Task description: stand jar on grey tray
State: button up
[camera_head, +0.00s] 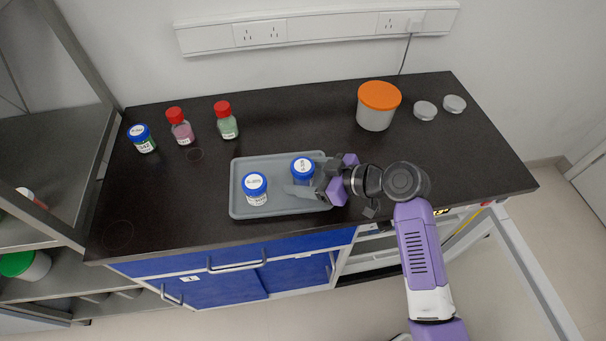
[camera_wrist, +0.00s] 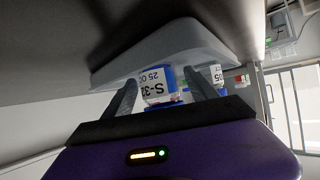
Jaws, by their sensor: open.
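The grey tray (camera_head: 244,168) lies at the middle front of the dark bench. Two white jars with blue lids stand upright on it, a left jar (camera_head: 256,196) and a right jar (camera_head: 302,168). My gripper (camera_head: 307,180) reaches in low from the right, open, with its fingers on either side of the right jar. In the wrist view the picture is turned over; the near jar (camera_wrist: 157,86), labelled S-32, shows between the two fingers (camera_wrist: 162,92). The other jar (camera_wrist: 217,74) is beyond, partly hidden by a finger. Contact with the near jar cannot be told.
Another blue-lidded jar (camera_head: 142,139) and two red-capped bottles (camera_head: 181,129) (camera_head: 228,124) stand at the back left. A grey tub with an orange lid (camera_head: 378,108) and two small grey round items (camera_head: 425,111) (camera_head: 454,104) are at the back right. The bench's front left is clear.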

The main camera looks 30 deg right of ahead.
jog(key=shift+r, duration=0.1)
jog(key=shift+d+r, duration=0.1)
jog(key=shift+r, duration=0.05)
jog(key=b+v, duration=0.1)
jog(key=v, duration=1)
jog(key=shift+s+d+r, duration=0.15)
jog(key=shift+s, duration=0.2)
jog(key=w+d+r+m+t+h, duration=0.2)
jog(key=d+m+t+h, duration=0.3)
jog(key=d+m+h, duration=0.25)
jog(key=s+a, duration=0.4)
jog(key=s, duration=0.5)
jog(key=s+a, duration=0.5)
jog(key=s, duration=0.5)
jog(key=s+a, duration=0.5)
jog(key=s, duration=0.4)
jog(key=shift+s+a+f, duration=0.15)
jog(key=shift+f, duration=0.25)
